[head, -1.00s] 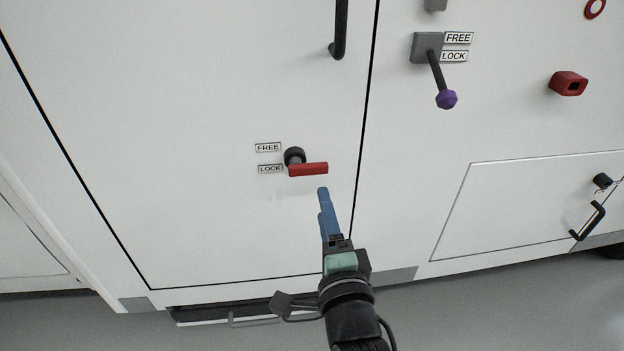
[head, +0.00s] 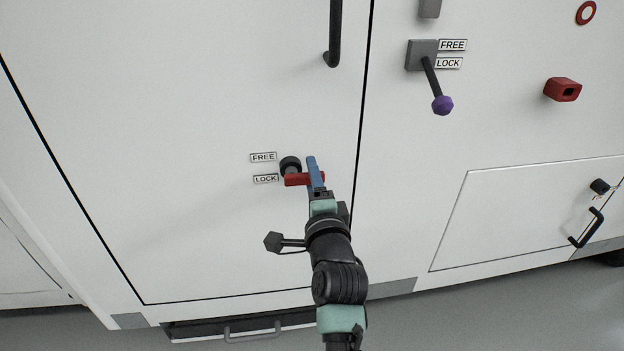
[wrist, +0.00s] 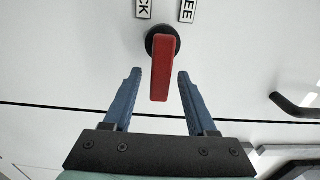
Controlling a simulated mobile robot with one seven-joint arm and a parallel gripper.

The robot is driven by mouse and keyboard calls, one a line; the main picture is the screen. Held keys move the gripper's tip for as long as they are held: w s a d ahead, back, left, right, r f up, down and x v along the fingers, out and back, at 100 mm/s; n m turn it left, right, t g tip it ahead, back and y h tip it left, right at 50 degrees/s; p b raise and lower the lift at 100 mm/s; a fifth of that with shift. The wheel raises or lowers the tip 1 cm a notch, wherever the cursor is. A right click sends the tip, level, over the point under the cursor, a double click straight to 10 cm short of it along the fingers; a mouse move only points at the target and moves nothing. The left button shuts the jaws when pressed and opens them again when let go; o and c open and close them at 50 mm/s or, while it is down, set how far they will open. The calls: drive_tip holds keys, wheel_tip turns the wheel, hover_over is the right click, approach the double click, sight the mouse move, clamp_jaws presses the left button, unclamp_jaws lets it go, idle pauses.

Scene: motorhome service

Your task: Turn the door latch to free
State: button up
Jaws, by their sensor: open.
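The door latch has a red lever (head: 296,180) on a round black hub (head: 290,165), low on the white door. The lever lies about level and points right, beside the LOCK label (head: 265,179); the FREE label (head: 263,157) is above it. In the wrist view the red lever (wrist: 162,70) reaches in between the two blue fingers of my gripper (wrist: 157,85), with a gap on each side. The gripper is open and not clamped on it.
A black door handle (head: 335,35) is above. To the right are a purple-knobbed lever (head: 442,104) with its own FREE and LOCK labels, a red block (head: 563,89) and a hatch with a black handle (head: 588,227). The door face around the latch is clear.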

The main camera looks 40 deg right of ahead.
drive_tip(key=shift+w+d, duration=0.15)
drive_tip(key=shift+w, duration=0.1)
clamp_jaws()
